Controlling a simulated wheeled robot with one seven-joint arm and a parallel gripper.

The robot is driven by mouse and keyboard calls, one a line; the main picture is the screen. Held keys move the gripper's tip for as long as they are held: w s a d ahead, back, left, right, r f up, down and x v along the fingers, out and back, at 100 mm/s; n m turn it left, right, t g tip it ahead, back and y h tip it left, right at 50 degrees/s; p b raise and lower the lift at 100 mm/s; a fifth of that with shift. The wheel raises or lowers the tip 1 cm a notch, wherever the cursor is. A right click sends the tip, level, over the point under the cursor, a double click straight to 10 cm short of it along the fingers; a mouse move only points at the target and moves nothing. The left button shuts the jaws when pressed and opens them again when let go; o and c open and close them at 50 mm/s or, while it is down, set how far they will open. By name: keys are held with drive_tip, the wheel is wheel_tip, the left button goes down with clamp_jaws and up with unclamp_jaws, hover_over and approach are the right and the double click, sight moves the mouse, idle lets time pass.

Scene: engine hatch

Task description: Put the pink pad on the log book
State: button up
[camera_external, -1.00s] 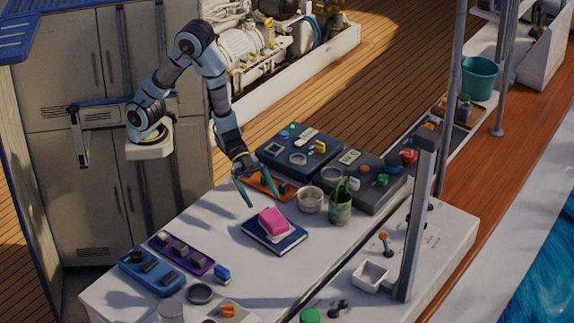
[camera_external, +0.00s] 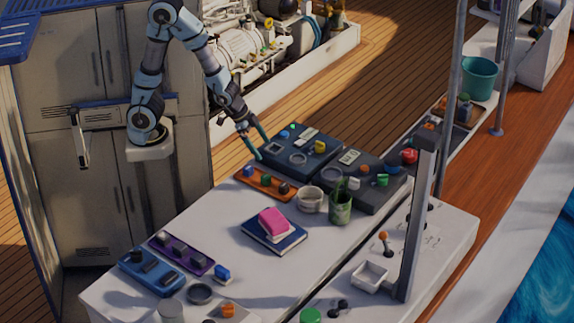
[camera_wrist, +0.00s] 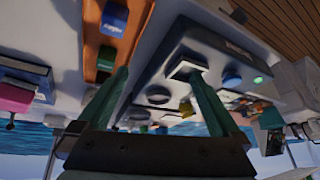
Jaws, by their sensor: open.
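The pink pad (camera_external: 272,220) lies on top of the dark blue log book (camera_external: 259,236) on the white table, with a thin white layer showing beneath the pad. In the wrist view the pink pad (camera_wrist: 14,98) and the log book (camera_wrist: 28,72) show at the left edge. My gripper (camera_external: 262,148) is open and empty, above the back left of the table near the orange tray, well apart from the pad. Its two green fingers (camera_wrist: 162,90) stand wide apart in the wrist view.
An orange tray (camera_external: 259,187) with small blocks, two dark panels with knobs, a pale bowl (camera_external: 310,204) and a green cup (camera_external: 340,211) stand behind the book. A purple tray (camera_external: 170,248) and a blue box (camera_external: 148,279) are at front left. Table around the book's left is clear.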

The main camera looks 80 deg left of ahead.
drive_tip(key=s+a+r+n+g+y, duration=0.1)
drive_tip(key=s+a+n+g, duration=0.2)
drive_tip(key=s+a, duration=0.2)
drive_tip(key=s, duration=0.3)
drive_tip(key=shift+a+r+n+g, duration=0.2)
drive_tip(key=shift+a+n+g, duration=0.1)
drive_tip(key=shift+a+g, duration=0.1)
